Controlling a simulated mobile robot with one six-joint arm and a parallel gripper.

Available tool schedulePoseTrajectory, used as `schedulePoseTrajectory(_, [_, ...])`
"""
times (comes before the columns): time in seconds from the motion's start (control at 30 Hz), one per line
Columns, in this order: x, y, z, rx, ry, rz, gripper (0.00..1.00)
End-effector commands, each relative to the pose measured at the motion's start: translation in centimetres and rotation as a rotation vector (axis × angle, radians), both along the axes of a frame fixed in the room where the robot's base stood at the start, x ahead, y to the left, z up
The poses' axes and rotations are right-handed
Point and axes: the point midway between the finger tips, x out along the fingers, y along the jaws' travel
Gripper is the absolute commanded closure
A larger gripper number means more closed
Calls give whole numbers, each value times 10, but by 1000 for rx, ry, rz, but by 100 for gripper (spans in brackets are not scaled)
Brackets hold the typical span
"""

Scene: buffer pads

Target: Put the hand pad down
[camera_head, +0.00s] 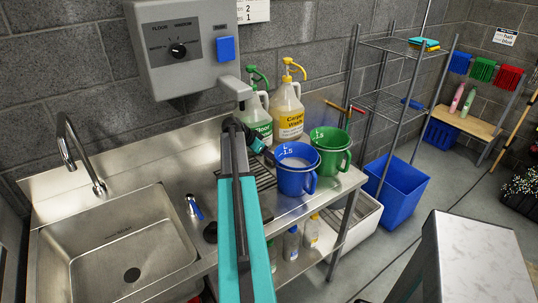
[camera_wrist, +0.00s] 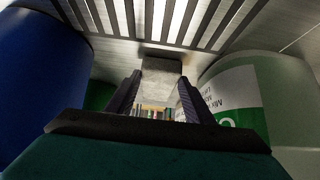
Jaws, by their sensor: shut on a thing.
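The hand pad, a pale grey block (camera_wrist: 161,78), is between the fingertips of my gripper (camera_wrist: 158,97) in the wrist view. My gripper is shut on it. In the head view my gripper (camera_head: 262,146) is low over the steel counter, between the green-labelled bottle (camera_head: 256,118) and the blue jug (camera_head: 296,180). The pad is hidden there behind the gripper and jug. The slotted drain rack (camera_wrist: 200,18) crosses the top of the wrist view, close to the pad. I cannot tell whether the pad touches it.
The blue jug (camera_wrist: 38,85) and green-labelled bottle (camera_wrist: 238,95) stand close on either side of my gripper. A yellow-labelled bottle (camera_head: 288,112) and green jug (camera_head: 331,155) are nearby. A sink (camera_head: 118,250) lies left. Coloured pads (camera_head: 424,43) sit on a wire shelf.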

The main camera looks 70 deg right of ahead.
Motion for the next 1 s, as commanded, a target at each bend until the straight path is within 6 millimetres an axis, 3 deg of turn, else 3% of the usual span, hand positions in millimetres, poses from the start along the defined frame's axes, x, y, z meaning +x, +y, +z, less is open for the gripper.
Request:
schedulePoseTrajectory(0.1, [0, 0, -2, 0, 0, 0, 95])
schedulePoseTrajectory(0.13, [0, 0, -2, 0, 0, 0, 51])
schedulePoseTrajectory(0.23, [0, 0, -2, 0, 1, -1, 34])
schedulePoseTrajectory(0.73, [0, 1, 2, 0, -1, -1, 34])
schedulePoseTrajectory(1.0, [10, 17, 23, -1, -1, 0, 34])
